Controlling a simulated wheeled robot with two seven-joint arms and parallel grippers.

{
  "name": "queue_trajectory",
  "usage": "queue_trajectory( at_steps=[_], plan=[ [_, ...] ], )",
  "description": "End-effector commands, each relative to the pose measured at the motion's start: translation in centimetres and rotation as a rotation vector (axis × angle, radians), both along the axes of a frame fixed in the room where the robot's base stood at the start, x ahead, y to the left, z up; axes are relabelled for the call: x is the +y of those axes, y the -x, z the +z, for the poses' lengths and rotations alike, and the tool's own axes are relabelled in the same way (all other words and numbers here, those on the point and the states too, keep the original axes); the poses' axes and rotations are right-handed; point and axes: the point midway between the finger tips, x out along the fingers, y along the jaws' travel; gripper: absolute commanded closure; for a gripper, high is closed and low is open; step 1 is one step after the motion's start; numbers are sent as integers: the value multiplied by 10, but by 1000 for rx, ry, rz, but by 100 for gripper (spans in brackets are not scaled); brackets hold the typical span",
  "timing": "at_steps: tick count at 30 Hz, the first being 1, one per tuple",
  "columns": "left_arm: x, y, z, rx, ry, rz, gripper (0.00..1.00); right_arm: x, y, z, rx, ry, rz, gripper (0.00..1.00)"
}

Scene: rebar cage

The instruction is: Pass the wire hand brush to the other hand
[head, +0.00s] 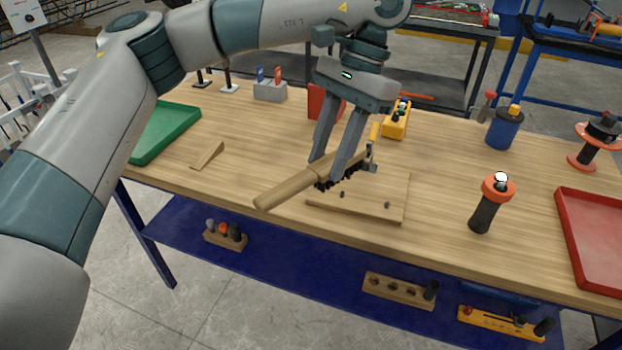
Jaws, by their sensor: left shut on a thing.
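The wire hand brush (288,188) has a long pale wooden handle and dark bristles under its right end. My left gripper (334,178) comes down from above and is shut on the brush near its bristle end. The handle points to the lower left, and the brush appears held above the table and a wooden board (385,190). The gripper fingers hide part of the brush's middle. My right gripper is not in the head view.
The wooden workbench (250,135) carries a green tray (166,133) at left, a red tray (590,240) at right, an orange-topped black cylinder (487,208), a wooden wedge (208,155) and a blue can (504,130). A blue lower shelf (300,265) holds several small racks. The bench's front left is clear.

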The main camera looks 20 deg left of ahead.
Motion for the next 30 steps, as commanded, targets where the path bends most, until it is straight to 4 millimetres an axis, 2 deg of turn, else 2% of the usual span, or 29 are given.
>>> queue_trajectory(
  at_steps=[3, 9, 21, 22, 23, 28, 30],
  plan=[
    [-10, -8, 19, -5, -2, -50, 94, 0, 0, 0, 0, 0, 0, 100],
    [-20, -15, 36, -1, -1, -111, 94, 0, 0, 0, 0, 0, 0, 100],
    [-22, -17, 41, 1, 1, -131, 94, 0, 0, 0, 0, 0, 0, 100],
    [-22, -17, 41, 0, 1, -130, 94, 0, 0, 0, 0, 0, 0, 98],
    [-22, -17, 41, 0, 1, -130, 94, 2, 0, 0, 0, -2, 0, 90],
    [-22, -17, 41, 0, 1, -130, 94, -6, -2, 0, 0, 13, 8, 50],
    [-22, -17, 41, 0, 1, -130, 94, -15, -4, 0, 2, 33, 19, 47]
  ],
)
